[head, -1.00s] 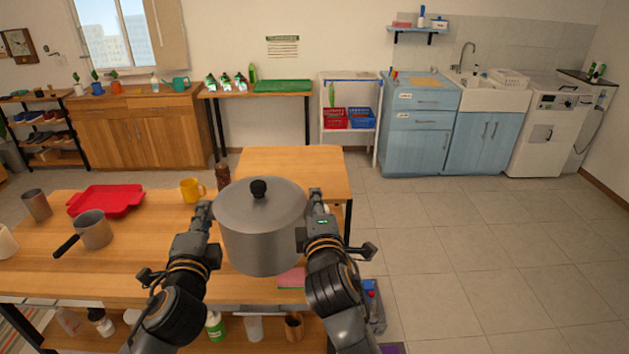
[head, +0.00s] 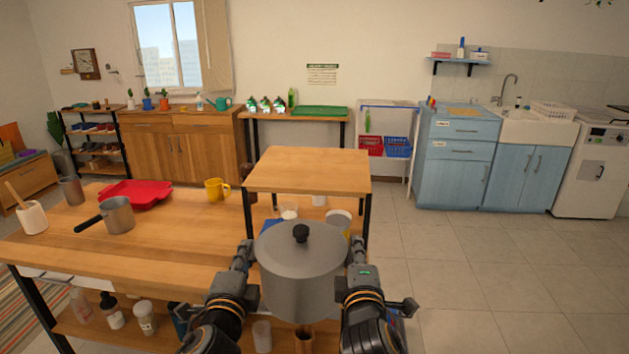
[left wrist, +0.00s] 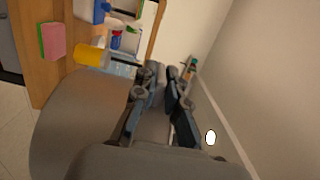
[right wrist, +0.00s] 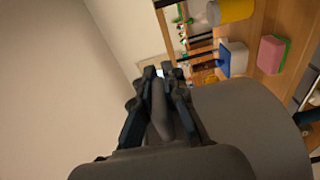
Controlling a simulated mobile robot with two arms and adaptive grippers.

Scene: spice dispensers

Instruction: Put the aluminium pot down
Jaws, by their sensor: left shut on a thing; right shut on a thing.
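The aluminium pot (head: 302,285) is grey, with a lid and a black knob, and is upright between my two grippers at the bottom middle of the head view. My left gripper (head: 246,258) is shut on its left side handle, and the left wrist view shows the fingers (left wrist: 160,100) closed there. My right gripper (head: 356,265) is shut on the other side handle, and the fingers (right wrist: 165,95) show closed in the right wrist view. The pot hides what lies directly below it. It appears held up in front of the tables.
A small higher wooden table (head: 308,168) with a bare top stands just beyond the pot. The long wooden table (head: 170,250) at left holds a red tray (head: 135,193), a yellow mug (head: 216,190) and a saucepan (head: 118,215). Open floor (head: 480,270) lies to the right.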

